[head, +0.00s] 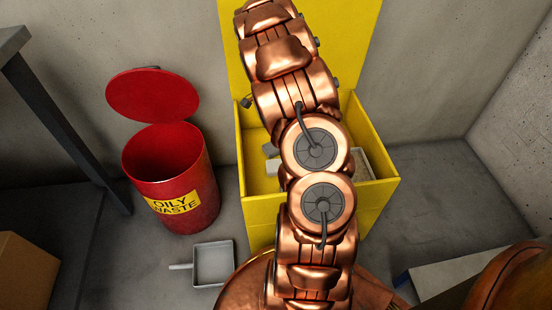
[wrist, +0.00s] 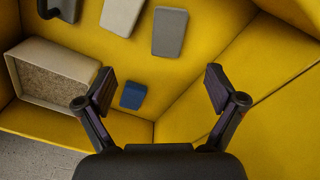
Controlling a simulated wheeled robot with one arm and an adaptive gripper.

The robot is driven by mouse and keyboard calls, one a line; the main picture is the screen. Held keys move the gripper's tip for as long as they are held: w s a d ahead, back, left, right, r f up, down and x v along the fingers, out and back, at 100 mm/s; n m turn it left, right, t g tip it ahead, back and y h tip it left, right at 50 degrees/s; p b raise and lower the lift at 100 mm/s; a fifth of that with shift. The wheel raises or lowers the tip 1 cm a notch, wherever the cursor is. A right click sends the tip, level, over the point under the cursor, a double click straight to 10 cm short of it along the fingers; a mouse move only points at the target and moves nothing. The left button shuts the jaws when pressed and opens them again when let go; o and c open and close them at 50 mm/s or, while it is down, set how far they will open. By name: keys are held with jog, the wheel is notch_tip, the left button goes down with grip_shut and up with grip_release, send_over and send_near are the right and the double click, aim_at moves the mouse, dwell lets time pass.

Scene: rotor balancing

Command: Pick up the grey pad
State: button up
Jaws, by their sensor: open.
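In the wrist view, a flat grey pad (wrist: 169,32) lies on the yellow floor of the open yellow bin (head: 218,205), whose rim and walls also show in the head view. A paler, beige-grey block (wrist: 122,14) lies just left of it, cut off by the top edge. My gripper (wrist: 160,88) is open and empty, its two fingers spread wide. In the wrist picture the grey pad is above the gap between the fingertips, apart from them. In the head view my arm hides the gripper and much of the bin's inside.
A small blue block (wrist: 133,95) lies near the left finger. A pale box with speckled brown contents (wrist: 52,75) stands to the left. A dark object (wrist: 62,9) is at the upper left. Outside are a red oily waste can (head: 172,180) and a grey dustpan (head: 213,264).

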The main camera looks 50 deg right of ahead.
jog(key=shift+m, duration=0.9)
jog(key=d+f+b, duration=0.1)
jog(key=f, duration=0.1)
jog(key=d+f, duration=0.1)
jog(key=f, duration=0.2)
jog(key=d+f+b, duration=0.1)
jog(key=f, duration=0.2)
jog(key=shift+w+d+f+b, duration=0.15)
jog(key=shift+w+d+b, duration=0.15)
jog(key=shift+w, duration=0.1)
jog(key=shift+s+a+f+b, duration=0.15)
jog(key=shift+f+b, duration=0.75)
jog(key=shift+f, duration=1.05)
jog(key=shift+a+f+b, duration=0.1)
jog(key=shift+f+b, duration=0.8)
jog(key=shift+f, duration=1)
jog(key=shift+c, duration=0.3)
jog(key=c, duration=1)
jog(key=shift+r, duration=0.1)
jog(key=shift+c, duration=0.2)
notch_tip(320, 180, up, 10)
jog(key=p, duration=0.4)
